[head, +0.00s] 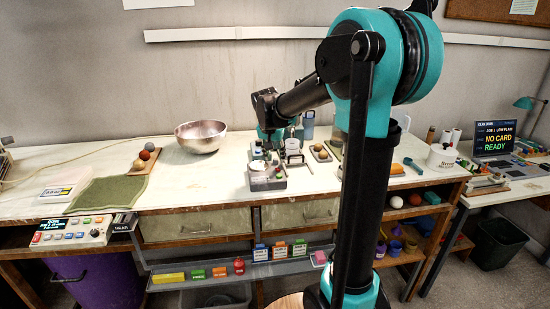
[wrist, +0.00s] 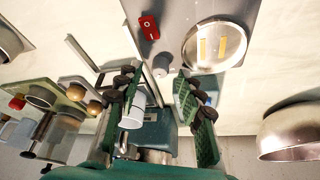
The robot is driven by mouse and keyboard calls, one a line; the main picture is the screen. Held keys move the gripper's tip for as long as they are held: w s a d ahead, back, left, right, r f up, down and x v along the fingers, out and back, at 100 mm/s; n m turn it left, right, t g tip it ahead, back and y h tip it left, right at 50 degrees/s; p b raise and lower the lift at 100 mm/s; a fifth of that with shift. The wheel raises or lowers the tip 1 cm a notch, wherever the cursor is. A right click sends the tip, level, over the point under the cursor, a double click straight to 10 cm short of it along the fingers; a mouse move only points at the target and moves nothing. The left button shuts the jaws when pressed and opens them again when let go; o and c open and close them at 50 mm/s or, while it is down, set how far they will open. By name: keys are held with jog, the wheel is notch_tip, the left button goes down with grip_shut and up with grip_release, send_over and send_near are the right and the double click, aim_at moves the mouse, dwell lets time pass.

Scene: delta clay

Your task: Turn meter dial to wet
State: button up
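A grey device (head: 268,180) with a round silver pan stands on the workbench in the head view. In the wrist view its flat grey top (wrist: 180,18) carries a red rocker switch (wrist: 149,27), the silver pan (wrist: 215,42) with two yellow strips, and a small grey knob (wrist: 161,66). The knob may be the meter dial; no wet mark is readable. My gripper (wrist: 157,78) is open, pointing down at the device, with its green-padded fingers apart on either side of the knob. The knob appears between the fingertips, with gaps at both sides. In the head view my gripper (head: 262,151) is partly hard to make out.
A metal bowl (head: 201,135) stands left of the device. A white cup (wrist: 137,108) and a green rack with round balls (wrist: 76,92) are close by in the wrist view. A green mat (head: 107,192) and a control box (head: 72,231) lie at the left.

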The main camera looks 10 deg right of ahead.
jog(key=shift+w+d+f, duration=0.1)
jog(key=shift+w+f, duration=0.1)
jog(key=shift+f, duration=0.4)
grip_shut()
jog(key=n+y, duration=0.1)
jog(key=n, duration=0.3)
jog(key=n+y, duration=0.1)
jog(key=n, duration=0.1)
jog(key=shift+d+n+y, duration=0.25)
jog(key=shift+n+y, duration=0.05)
jog(key=n+y, duration=0.1)
jog(key=n, duration=0.2)
jog(key=shift+n, duration=0.3)
jog(key=shift+d+n+g+y, duration=0.1)
jog(key=shift+n+g+y, duration=0.5)
jog(key=shift+n, duration=1.2)
